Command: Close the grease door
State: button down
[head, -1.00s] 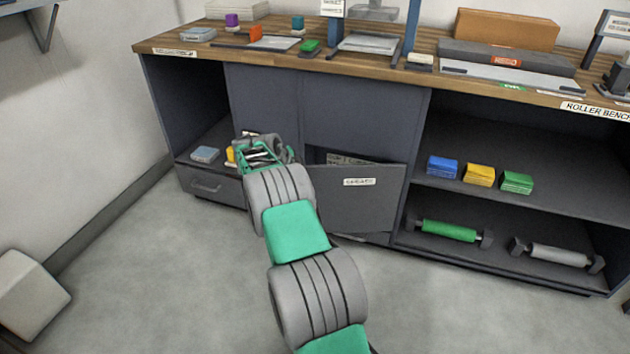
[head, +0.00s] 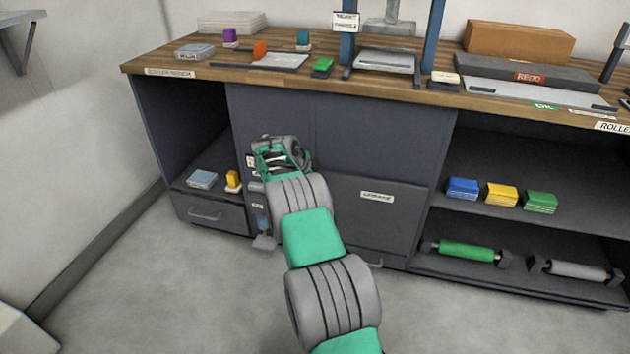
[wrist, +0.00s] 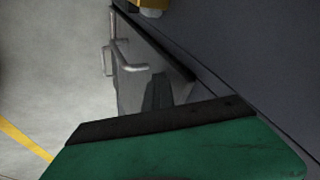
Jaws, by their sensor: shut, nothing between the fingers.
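The grease door (head: 390,228) is a dark grey panel with a white label, low in the middle of the bench cabinet in the head view. It looks flush or nearly flush with the cabinet front; my arm hides its left edge, so I cannot tell whether a small gap remains. My gripper (head: 276,152) is in front of the cabinet, up and left of the door, with its fingers shut and empty. In the wrist view my gripper's dark finger (wrist: 165,120) lies near a grey front with metal handles; I cannot tell whether it touches.
An open bay on the left holds a yellow item (head: 232,180) and a drawer (head: 205,213). Open shelves on the right hold blue, yellow and green blocks (head: 500,194) and rollers (head: 465,252). The wooden benchtop (head: 290,82) is above. The floor in front is clear.

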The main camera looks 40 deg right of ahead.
jog(key=shift+w+d+r, duration=0.15)
jog(key=shift+d+r, duration=0.25)
jog(key=shift+d, duration=0.2)
jog(key=s+a+r+p, duration=0.3)
jog(key=a+r, duration=0.4)
jog(key=a, duration=0.4)
jog(key=s+a+r+n+t+y+p, duration=0.1)
jog(key=s+a+r+n+p, duration=0.3)
jog(key=r, duration=0.5)
jog(key=s+a+r+n+y+p, duration=0.1)
jog(key=a+r+n+p, duration=0.2)
jog(key=a+r+p, duration=0.35)
jog(key=s+a+r+n+t+y+p, duration=0.1)
jog(key=s+a+r+n+p, duration=0.2)
jog(key=r+p, duration=0.5)
jog(key=s+a+r+n+y+p, duration=0.2)
jog(key=s+a+r+n+p, duration=0.4)
jog(key=s, duration=0.4)
jog(key=s+a+r+n+y+p, duration=0.2)
jog(key=s+a+r+n+p, duration=0.4)
jog(key=s, duration=0.5)
notch_tip(320, 180, up, 2)
jog(key=a+n, duration=0.2)
jog(key=shift+a+g, duration=0.3)
